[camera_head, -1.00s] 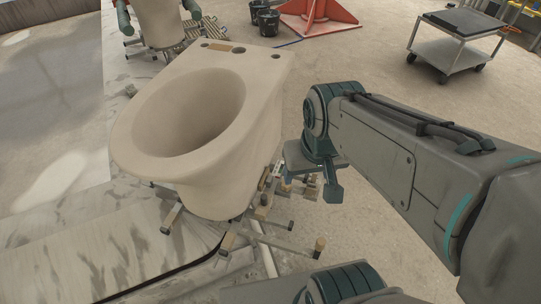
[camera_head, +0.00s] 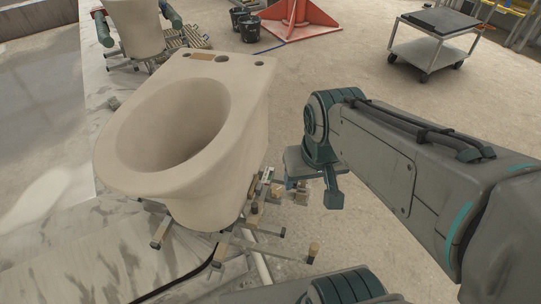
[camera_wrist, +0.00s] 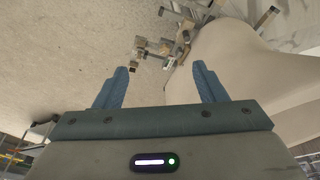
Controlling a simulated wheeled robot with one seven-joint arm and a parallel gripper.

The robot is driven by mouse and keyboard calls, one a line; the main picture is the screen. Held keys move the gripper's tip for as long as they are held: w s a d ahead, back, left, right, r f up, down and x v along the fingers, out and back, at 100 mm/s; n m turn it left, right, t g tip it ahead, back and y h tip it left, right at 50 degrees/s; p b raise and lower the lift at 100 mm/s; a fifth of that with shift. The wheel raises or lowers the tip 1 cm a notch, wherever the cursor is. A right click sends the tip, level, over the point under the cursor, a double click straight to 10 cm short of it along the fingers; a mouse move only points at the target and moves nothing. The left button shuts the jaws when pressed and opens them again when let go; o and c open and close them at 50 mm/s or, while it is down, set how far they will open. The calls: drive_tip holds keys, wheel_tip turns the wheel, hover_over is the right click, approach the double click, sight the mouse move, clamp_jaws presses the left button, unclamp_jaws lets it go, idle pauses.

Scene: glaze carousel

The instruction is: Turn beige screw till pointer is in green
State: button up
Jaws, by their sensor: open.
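A stand of metal bars (camera_head: 268,240) with several small beige and wooden-looking blocks and knobs sits under a large beige toilet bowl (camera_head: 240,130). The stand also shows at the top of the wrist view (camera_wrist: 182,28). I cannot tell which part is the screw, and no pointer or green zone can be made out. My gripper (camera_wrist: 158,80) is open and empty, its two blue fingers apart, with the stand ahead of it.
The bowl's side (camera_wrist: 225,60) fills the right of the wrist view, near the right finger. A grey cart (camera_head: 432,48), a red stand (camera_head: 298,20) and black buckets (camera_head: 248,26) stand farther back. The floor between arm and cart is clear.

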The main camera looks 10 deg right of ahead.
drive_tip(key=shift+f, duration=0.1)
idle(0.3)
drive_tip(key=m+t+y+b, duration=0.6)
drive_tip(key=m+t+y, duration=0.55)
drive_tip(key=m, duration=1.75)
approach(273, 187)
drive_tip(key=shift+h, duration=0.45)
drive_tip(key=x, duration=1)
drive_tip(key=shift+s+a, duration=0.15)
drive_tip(key=shift+t, duration=0.25)
drive_tip(key=c, duration=1)
